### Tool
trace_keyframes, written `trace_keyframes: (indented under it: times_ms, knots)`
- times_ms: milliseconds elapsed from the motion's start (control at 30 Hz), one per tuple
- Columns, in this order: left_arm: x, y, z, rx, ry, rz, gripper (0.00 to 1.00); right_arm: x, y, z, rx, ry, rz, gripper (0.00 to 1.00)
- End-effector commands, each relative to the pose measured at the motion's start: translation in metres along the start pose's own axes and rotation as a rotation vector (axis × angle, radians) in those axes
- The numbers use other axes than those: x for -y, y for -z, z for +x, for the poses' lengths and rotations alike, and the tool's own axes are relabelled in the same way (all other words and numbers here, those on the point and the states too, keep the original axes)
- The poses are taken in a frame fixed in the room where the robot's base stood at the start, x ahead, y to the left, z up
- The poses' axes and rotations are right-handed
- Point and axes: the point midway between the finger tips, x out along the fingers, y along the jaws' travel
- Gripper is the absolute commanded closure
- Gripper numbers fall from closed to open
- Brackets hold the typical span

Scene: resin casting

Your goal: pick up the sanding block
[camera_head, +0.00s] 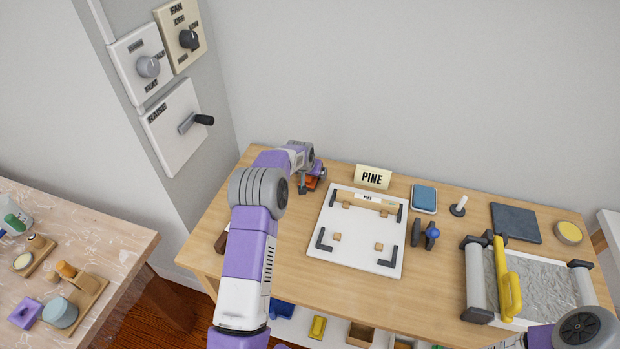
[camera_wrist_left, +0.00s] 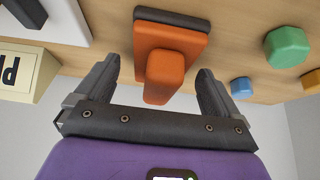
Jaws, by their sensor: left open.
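The sanding block is orange with a raised grip and a dark base. In the wrist view the sanding block (camera_wrist_left: 170,42) is at upper centre. In the head view the sanding block (camera_head: 313,183) is at the back left of the wooden table, partly hidden by my left gripper (camera_head: 304,186). My right gripper is outside the frames; only part of my right arm shows at lower right.
A PINE sign (camera_head: 373,177) and a white board (camera_head: 345,248) with dark corner brackets stand just right of the block. Green (camera_wrist_left: 288,47) and blue (camera_wrist_left: 241,87) pieces lie beside it in the wrist view. A grey-filled tray (camera_head: 545,288) is at the table's right.

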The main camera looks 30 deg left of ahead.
Motion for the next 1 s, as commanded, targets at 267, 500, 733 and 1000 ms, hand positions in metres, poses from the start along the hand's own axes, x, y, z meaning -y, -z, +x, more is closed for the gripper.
trace_keyframes:
  times_ms: [267,500,733,1000]
  knots:
    - [0.0,0.001,-0.001,-0.001,0.0,0.0,0.17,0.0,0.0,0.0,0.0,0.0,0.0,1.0]
    - [0.0,0.001,-0.001,-0.001,0.0,0.0,0.53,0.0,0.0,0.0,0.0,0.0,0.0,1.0]
    - [0.0,0.001,-0.001,-0.001,0.0,0.0,0.66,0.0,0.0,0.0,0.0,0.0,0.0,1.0]
    - [0.0,0.014,-0.023,-0.005,0.0,0.001,0.66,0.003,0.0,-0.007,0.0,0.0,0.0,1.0]
